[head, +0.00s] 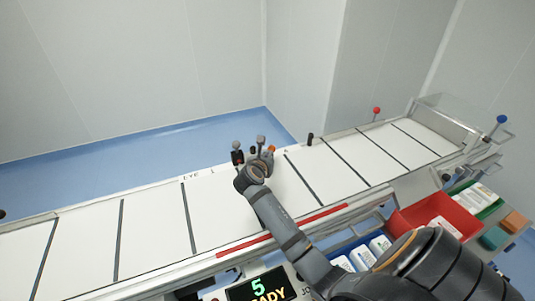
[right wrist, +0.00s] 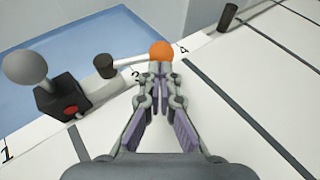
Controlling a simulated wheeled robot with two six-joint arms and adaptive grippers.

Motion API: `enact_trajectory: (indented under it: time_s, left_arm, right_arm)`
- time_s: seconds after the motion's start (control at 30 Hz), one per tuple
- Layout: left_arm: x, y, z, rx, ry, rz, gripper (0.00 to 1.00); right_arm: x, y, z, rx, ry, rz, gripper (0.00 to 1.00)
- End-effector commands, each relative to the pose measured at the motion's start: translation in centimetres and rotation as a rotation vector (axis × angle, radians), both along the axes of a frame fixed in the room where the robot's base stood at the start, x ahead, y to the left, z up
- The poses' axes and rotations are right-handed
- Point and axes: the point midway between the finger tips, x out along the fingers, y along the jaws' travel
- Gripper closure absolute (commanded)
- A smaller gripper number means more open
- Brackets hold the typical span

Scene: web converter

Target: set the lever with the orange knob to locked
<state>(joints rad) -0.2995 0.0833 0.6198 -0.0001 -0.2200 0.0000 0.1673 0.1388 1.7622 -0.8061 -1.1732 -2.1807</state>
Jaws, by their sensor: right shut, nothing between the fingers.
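The orange knob (right wrist: 161,51) is on the end of a pale lever rod (right wrist: 130,61) on the conveyor's far rail. The rod runs from a dark post (right wrist: 105,67) to the knob, which is near a printed 4. The knob also shows in the head view (head: 272,149), just right of my right gripper (head: 262,142). In the right wrist view my right gripper (right wrist: 160,72) is shut and empty, its fingertips just below the knob. I cannot tell whether they touch it. No locked mark is readable. My left gripper is not in view.
A grey ball lever (right wrist: 25,68) on a black base with a red button stands left of the post. A dark peg (head: 310,139) stands further right on the rail. Red (head: 376,111) and blue (head: 502,119) knobs are further off. A red bin (head: 405,222) is at front right.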

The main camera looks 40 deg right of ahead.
Motion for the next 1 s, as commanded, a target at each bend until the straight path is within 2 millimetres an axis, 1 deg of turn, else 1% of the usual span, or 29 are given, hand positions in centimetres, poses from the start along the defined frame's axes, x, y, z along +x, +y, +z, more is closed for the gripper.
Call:
enact_trajectory:
  time_s: [0.37, 0.57, 0.7, 0.8, 0.9, 1.0]
  left_arm:
    - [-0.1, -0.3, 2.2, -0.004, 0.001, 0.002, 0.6]
    - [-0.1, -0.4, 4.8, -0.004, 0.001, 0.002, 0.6]
    - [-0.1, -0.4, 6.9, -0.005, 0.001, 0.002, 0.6]
    - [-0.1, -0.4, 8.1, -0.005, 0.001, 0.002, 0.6]
    - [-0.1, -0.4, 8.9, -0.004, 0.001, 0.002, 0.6]
    - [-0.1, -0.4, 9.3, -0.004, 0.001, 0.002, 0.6]
  right_arm:
    - [0.1, -0.6, 0.3, -0.001, 0.002, 0.065, 1.0]
    - [0.2, -1.3, 0.6, -0.002, 0.004, 0.149, 1.0]
    - [0.4, -1.9, 0.7, -0.002, 0.004, 0.234, 1.0]
    - [0.6, -2.4, 0.6, -0.003, 0.004, 0.301, 1.0]
    - [0.9, -2.8, 0.4, -0.002, 0.003, 0.36, 1.0]
    - [1.2, -2.9, 0.2, 0.002, 0.001, 0.357, 1.0]
